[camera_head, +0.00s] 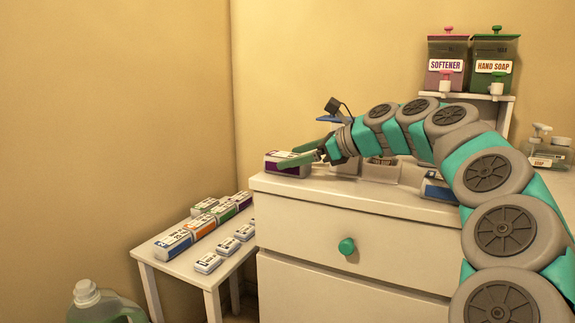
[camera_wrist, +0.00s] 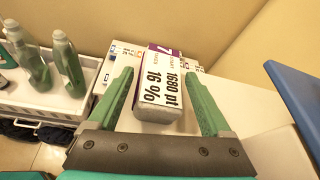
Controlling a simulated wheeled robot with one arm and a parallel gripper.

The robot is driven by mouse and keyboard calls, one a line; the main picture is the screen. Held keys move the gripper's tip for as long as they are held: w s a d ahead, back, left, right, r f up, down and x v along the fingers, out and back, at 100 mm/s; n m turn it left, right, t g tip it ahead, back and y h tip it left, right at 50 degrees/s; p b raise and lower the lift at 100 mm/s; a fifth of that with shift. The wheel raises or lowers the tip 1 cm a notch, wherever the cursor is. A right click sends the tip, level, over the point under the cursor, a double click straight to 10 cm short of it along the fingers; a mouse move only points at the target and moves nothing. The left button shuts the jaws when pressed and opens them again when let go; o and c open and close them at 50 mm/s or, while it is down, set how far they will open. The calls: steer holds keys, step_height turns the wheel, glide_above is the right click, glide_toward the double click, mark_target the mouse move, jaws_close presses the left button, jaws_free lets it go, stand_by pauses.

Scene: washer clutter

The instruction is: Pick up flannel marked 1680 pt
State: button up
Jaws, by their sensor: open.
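The flannel marked 1680 pt (camera_wrist: 160,88) is a white, box-shaped pack with a purple patch and the printed lines "1680 pt" and "16 %". In the head view the same pack (camera_head: 287,169) lies at the left end of the white cabinet top. My gripper (camera_wrist: 156,72) is open, with one green finger on each side of the pack and a gap visible beside each. In the head view my gripper (camera_head: 293,156) is at the pack, and its fingers cover part of it.
A low white table (camera_head: 168,258) with several marked packs stands left of the cabinet (camera_head: 330,240). Softener (camera_head: 447,65) and hand soap (camera_head: 494,67) dispensers stand on a back shelf. A white crate (camera_wrist: 50,108) with green bottles shows left in the wrist view.

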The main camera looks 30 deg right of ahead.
steer(key=shift+x, duration=2.6)
steer(key=c, duration=1.1)
